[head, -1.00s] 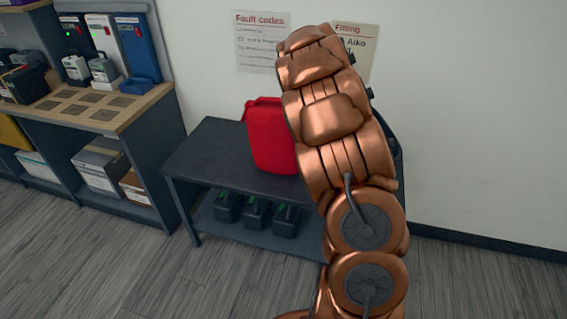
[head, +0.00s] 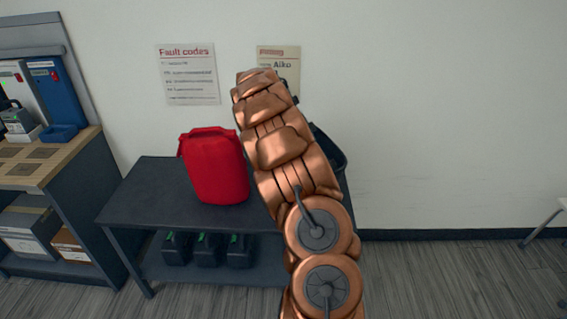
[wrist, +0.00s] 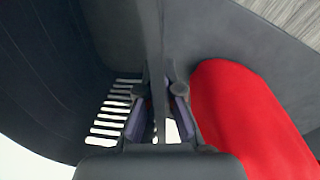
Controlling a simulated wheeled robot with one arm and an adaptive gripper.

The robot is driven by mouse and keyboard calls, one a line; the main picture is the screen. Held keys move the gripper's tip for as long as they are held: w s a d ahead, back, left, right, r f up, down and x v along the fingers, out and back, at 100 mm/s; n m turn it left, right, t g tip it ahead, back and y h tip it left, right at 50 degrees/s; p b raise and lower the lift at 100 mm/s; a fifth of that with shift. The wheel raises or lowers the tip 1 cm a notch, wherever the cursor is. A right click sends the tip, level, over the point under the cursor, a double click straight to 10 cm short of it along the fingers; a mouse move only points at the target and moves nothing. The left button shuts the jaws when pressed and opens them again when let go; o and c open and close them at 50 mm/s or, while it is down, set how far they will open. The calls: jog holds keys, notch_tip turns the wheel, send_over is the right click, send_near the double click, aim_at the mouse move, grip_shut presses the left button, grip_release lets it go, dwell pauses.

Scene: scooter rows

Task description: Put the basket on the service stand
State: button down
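The dark basket (head: 331,150) stands at the right end of the dark bench, mostly hidden behind my arm in the head view. In the wrist view, its slotted wall (wrist: 88,60) fills the left side. My gripper (wrist: 155,92) has one finger on each side of a thin dark strip of the basket, and the fingertips look closed against it. I cannot tell whether the basket rests on the bench or is slightly raised. I cannot make out for certain which thing is the service stand.
A red canister (head: 215,170) stands on the bench (head: 140,190), close beside the basket, and shows in the wrist view (wrist: 245,120). Several black battery packs (head: 207,249) sit on the lower shelf. A wooden-topped counter (head: 40,165) is at left. A pale tabletop edge (head: 548,215) shows at far right; floor between is clear.

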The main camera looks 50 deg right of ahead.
jog(key=w+d+f+p, duration=0.1)
jog(key=d+f, duration=0.3)
jog(key=d, duration=0.4)
jog(key=shift+w+p, duration=0.2)
jog(key=shift+p, duration=0.7)
jog(key=shift+d+f, duration=0.1)
jog(key=shift+f, duration=0.1)
jog(key=c, duration=1.3)
grip_release()
jog(key=shift+r, duration=0.1)
jog(key=shift+w+a+r+b, duration=0.1)
jog(key=shift+a+r+b, duration=0.25)
jog(key=shift+r, duration=1.65)
jog(key=shift+w+a+r+b, duration=0.15)
jog(key=shift+r+b, duration=0.3)
jog(key=shift+r, duration=1.5)
jog(key=shift+w+a+r+b, duration=0.1)
jog(key=shift+a+r+b, duration=0.25)
jog(key=shift+r, duration=1.65)
